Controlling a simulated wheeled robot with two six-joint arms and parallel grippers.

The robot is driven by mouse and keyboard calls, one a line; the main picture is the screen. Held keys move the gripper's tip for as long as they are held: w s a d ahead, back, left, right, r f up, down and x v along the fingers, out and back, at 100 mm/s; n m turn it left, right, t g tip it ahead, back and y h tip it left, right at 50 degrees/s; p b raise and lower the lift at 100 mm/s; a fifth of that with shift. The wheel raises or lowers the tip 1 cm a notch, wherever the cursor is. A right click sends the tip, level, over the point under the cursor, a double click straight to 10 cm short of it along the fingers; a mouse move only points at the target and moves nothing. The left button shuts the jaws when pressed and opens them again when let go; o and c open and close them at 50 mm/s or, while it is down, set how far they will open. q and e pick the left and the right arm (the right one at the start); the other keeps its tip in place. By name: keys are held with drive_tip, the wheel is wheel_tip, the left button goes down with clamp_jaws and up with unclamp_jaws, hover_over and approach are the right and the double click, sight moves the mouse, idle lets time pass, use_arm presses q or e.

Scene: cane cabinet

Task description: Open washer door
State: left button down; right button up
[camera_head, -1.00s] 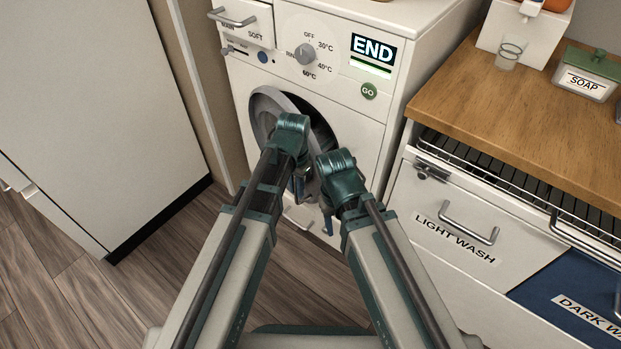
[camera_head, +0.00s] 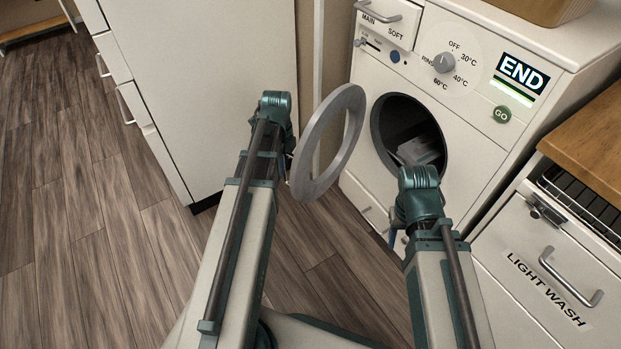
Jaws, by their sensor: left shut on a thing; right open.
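The washer (camera_head: 452,120) is white and stands at the upper right of the head view. Its round door (camera_head: 343,115), a grey ring, is swung out to the left, well away from the dark opening (camera_head: 404,125). Something pale lies inside the drum. My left gripper (camera_head: 286,165) is at the door's left edge and shut on it; its fingertips are mostly hidden behind my arm. My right gripper (camera_head: 394,232) is open and empty in front of the washer, below the opening, partly hidden by its wrist.
A tall white cabinet (camera_head: 200,75) stands to the left behind the door. A counter with a wooden top (camera_head: 592,135) and a drawer marked LIGHT WASH (camera_head: 535,262) stands right of the washer. Wooden floor (camera_head: 90,230) is clear at the left.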

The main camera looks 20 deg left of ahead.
use_arm(q)
drive_tip(key=w+a+m, duration=0.1)
drive_tip(key=w+a, duration=1)
drive_tip(key=a, duration=0.3)
drive_tip(key=shift+w+d, duration=0.1)
drive_tip(key=c, duration=0.8)
unclamp_jaws()
drive_tip(key=shift+w+d, duration=0.1)
drive_tip(key=shift+c, duration=0.2)
drive_tip(key=shift+s+a, duration=0.2)
wheel_tip(320, 180, up, 14)
drive_tip(key=p, duration=1.3)
drive_tip(key=shift+p, duration=0.4)
